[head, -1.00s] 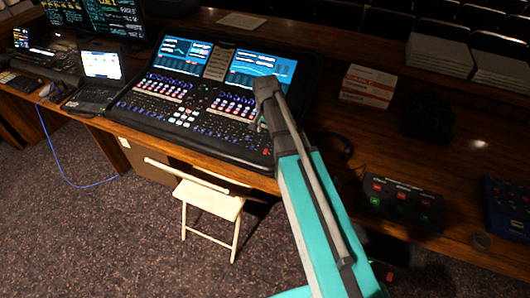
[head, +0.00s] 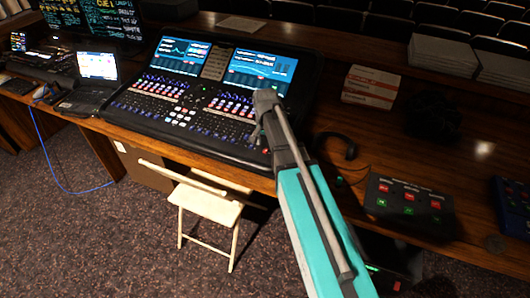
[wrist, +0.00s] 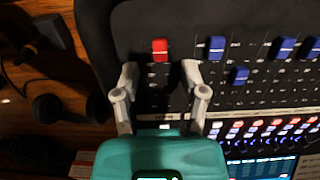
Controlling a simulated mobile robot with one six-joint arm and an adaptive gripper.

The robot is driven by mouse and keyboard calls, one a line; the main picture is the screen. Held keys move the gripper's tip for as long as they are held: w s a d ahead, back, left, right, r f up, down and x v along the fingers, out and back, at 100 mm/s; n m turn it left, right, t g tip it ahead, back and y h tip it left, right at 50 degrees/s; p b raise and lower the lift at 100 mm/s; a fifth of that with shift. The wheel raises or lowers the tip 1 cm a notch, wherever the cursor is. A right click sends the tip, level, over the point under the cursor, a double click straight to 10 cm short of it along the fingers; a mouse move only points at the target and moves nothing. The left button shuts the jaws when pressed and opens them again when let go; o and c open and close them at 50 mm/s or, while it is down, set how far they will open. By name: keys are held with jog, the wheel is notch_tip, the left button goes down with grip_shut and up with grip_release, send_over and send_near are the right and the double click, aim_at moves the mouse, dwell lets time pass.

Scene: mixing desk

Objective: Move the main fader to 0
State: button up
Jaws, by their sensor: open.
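The mixing desk (head: 215,135) stands on the wooden table with its fader rows toward the near edge. In the wrist view, a red fader cap (wrist: 160,48) stands out from the blue caps, apparently the main fader. My gripper (wrist: 160,75) is open, with one fingertip on each side of the red cap's track and just below the cap in the picture. The cap is not clearly between the fingertips, and I cannot tell whether they touch the panel. In the head view my gripper (head: 256,132) is over the desk's near right part. The scale marks are too small to read.
Blue fader caps (wrist: 217,47) stand to the right of my gripper in the wrist view. Headphones (head: 345,146) and a button box (head: 408,204) lie right of the desk. A laptop (head: 97,88) stands left, and a folding chair (head: 208,204) in front.

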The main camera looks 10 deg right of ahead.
aim_at(265, 150)
jog(key=shift+f+b, duration=1.2)
jog(key=shift+f, duration=0.3)
grip_shut()
